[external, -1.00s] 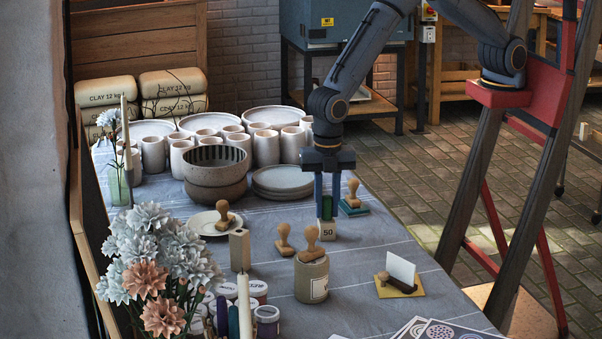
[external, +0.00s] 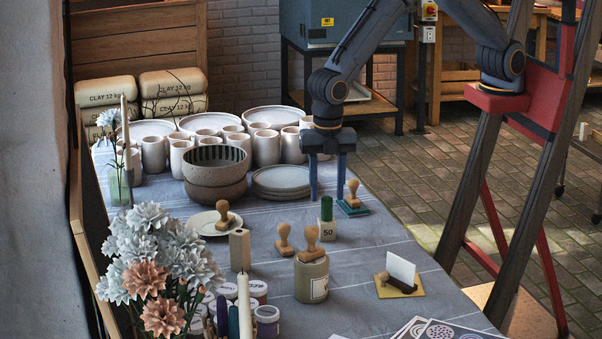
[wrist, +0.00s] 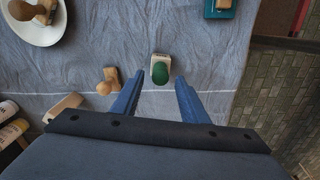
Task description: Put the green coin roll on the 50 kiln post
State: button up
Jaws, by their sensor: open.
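The green coin roll (external: 326,208) stands upright on top of the white kiln post marked 50 (external: 328,231). In the wrist view the green roll (wrist: 160,73) sits over the post (wrist: 153,84), whose pale edges show around it. My gripper (external: 328,199) is open and empty, its blue fingers spread. In the external view it is above and behind the roll, apart from it. In the wrist view my fingertips (wrist: 158,80) lie to either side of the roll with gaps.
A stamp on a green pad (external: 352,204) stands to the right of the post. Wooden stamps (external: 284,240) and a labelled jar (external: 311,280) stand in front on the left. Stacked plates (external: 282,182) and a bowl (external: 215,175) are behind.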

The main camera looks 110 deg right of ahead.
aim_at(327, 197)
notch_tip(327, 197, up, 8)
jog(key=b, duration=0.1)
jog(key=shift+f+b, duration=0.2)
jog(key=shift+b, duration=0.15)
jog(key=s+d+f+m, duration=0.1)
jog(key=s+d+m, duration=0.7)
jog(key=s, duration=0.6)
jog(key=s+d+m, duration=0.8)
jog(key=s+d, duration=0.5)
jog(key=s, duration=0.1)
jog(key=shift+s+d+f+t, duration=0.2)
jog(key=shift+s+f+t, duration=0.05)
jog(key=shift+f+t, duration=0.15)
